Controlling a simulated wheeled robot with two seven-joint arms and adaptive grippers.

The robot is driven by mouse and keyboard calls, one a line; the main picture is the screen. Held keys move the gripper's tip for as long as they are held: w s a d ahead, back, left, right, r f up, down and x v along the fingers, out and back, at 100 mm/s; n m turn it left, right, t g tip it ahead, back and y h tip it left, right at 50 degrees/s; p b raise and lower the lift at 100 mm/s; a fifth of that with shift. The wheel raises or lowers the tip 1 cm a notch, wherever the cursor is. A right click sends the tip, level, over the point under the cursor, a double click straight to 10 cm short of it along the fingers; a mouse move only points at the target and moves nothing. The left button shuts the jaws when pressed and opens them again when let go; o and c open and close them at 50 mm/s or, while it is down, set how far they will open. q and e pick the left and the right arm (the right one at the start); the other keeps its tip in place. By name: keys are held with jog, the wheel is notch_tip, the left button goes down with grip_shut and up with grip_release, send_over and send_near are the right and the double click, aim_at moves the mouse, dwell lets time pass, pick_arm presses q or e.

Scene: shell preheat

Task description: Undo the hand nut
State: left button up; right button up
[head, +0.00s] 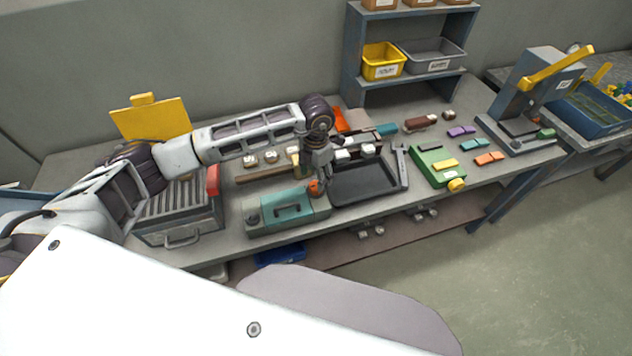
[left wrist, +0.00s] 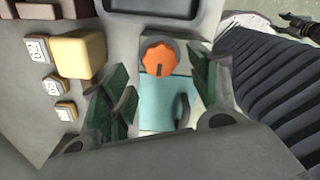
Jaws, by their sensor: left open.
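An orange lobed hand nut (head: 315,188) sits at the right end of a grey fixture with a teal top (head: 288,212) and a dark handle, near the table's front edge. In the left wrist view the hand nut (left wrist: 159,60) has a dark slot-like mark and lies beside the teal plate (left wrist: 165,105). My left gripper (head: 317,172) points down just above the nut. Its green-padded fingers (left wrist: 165,85) are open, one on each side of the nut in the picture, with visible gaps. I cannot tell the remaining height.
A black tray (head: 364,184) lies right of the fixture, with a wrench (head: 400,165) beside it. A ridged grey unit with a raised yellow lid (head: 152,118) stands left. A green box (head: 437,165) and a lever press (head: 535,90) stand farther right. White labelled blocks (head: 250,161) lie behind.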

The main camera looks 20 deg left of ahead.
aim_at(316, 185)
pick_arm(q)
jog(key=shift+f+p, duration=0.3)
jog(key=shift+f, duration=2)
jog(key=shift+c, duration=0.4)
jog(key=c, duration=0.9)
